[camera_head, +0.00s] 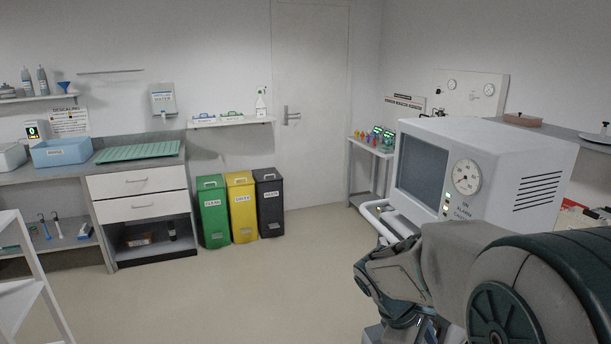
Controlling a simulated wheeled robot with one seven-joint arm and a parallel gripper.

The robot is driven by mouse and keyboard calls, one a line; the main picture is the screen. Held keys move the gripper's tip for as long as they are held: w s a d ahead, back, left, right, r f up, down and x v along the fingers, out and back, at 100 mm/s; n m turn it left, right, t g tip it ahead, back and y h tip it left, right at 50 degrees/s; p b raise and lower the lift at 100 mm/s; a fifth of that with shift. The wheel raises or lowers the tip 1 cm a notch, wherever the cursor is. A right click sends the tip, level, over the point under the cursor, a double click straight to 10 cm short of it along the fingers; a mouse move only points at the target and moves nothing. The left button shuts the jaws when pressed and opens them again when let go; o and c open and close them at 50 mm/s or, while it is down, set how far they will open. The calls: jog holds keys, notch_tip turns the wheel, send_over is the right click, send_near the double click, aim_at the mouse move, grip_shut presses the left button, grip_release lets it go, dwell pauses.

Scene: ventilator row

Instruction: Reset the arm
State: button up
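My arm comes in from the lower right of the head view, its grey and dark green links filling that corner. It bends in front of a large grey ventilator (540,155). The ventilator has a dark screen (423,163), a round dial (466,177) and side vents. My gripper is not clearly visible; the lower links run down to the bottom edge, and the fingertips are hidden or out of frame. I cannot see anything held.
Green (213,215), yellow (242,210) and black (270,207) bins stand at the back wall by a door (310,110). A counter with a blue tub (62,152) and green mat (137,152) is left. A white rack (25,285) stands lower left. The middle floor is clear.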

jog(key=s+a+r+m+t+y, duration=0.4)
jog(key=s+a+m, duration=0.3)
jog(key=s+m, duration=0.3)
jog(key=shift+r+y, duration=0.7)
jog(key=shift+y, duration=0.2)
jog(key=shift+s, duration=0.1)
